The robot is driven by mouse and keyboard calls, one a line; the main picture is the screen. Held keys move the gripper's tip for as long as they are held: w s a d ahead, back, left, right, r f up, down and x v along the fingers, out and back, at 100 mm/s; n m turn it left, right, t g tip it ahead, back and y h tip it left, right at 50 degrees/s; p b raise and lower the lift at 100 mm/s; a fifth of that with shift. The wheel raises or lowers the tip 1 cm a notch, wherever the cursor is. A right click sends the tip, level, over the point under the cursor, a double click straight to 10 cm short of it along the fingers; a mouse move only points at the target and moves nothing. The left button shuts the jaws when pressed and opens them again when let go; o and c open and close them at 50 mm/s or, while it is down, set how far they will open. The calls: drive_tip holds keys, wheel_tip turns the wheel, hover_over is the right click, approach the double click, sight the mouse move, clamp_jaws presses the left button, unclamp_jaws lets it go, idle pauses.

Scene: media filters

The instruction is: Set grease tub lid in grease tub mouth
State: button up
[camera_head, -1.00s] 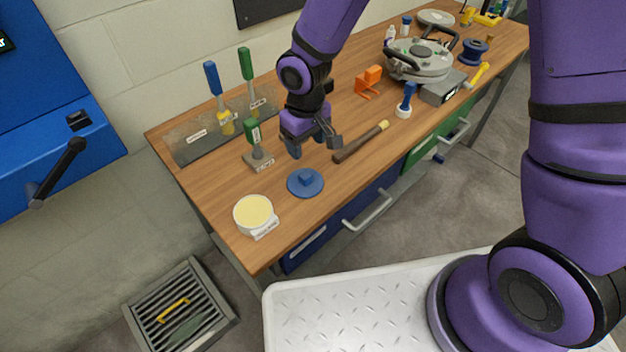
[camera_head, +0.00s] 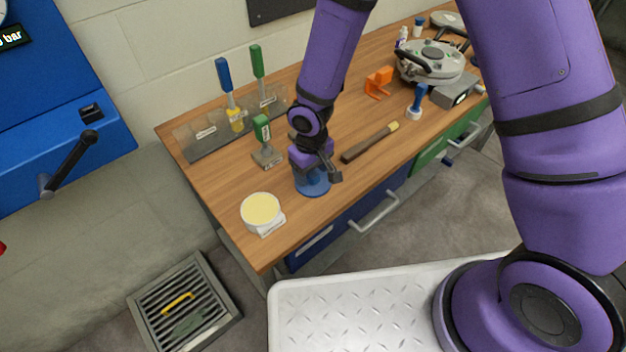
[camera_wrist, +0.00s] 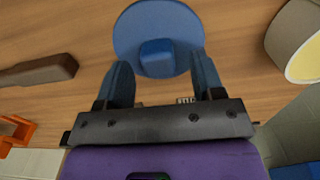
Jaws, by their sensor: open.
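The grease tub lid (camera_head: 313,188) is a blue disc with a square knob, lying flat on the bench and partly hidden by my gripper in the head view. In the wrist view the lid (camera_wrist: 136,31) shows at the top, its knob lying between and just beyond my fingertips. My gripper (camera_wrist: 160,70) is open, with a blue finger on each side of the knob; in the head view it hangs over the lid (camera_head: 313,177). The grease tub (camera_head: 262,212) is white with a pale yellow mouth, left of the lid near the bench's front left. It also shows in the wrist view (camera_wrist: 296,35).
A wooden-handled tool (camera_head: 370,143) lies right of my gripper. A green-handled tool (camera_head: 264,142) stands behind the tub. A grey rack (camera_head: 210,135) with upright tools is at the back left. An orange part (camera_head: 378,83) and a round grey device (camera_head: 432,62) are farther right.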

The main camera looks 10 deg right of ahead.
drive_tip(key=shift+f, duration=0.6)
drive_tip(key=shift+c, duration=0.4)
drive_tip(key=c, duration=0.9)
drive_tip(key=shift+r, duration=0.1)
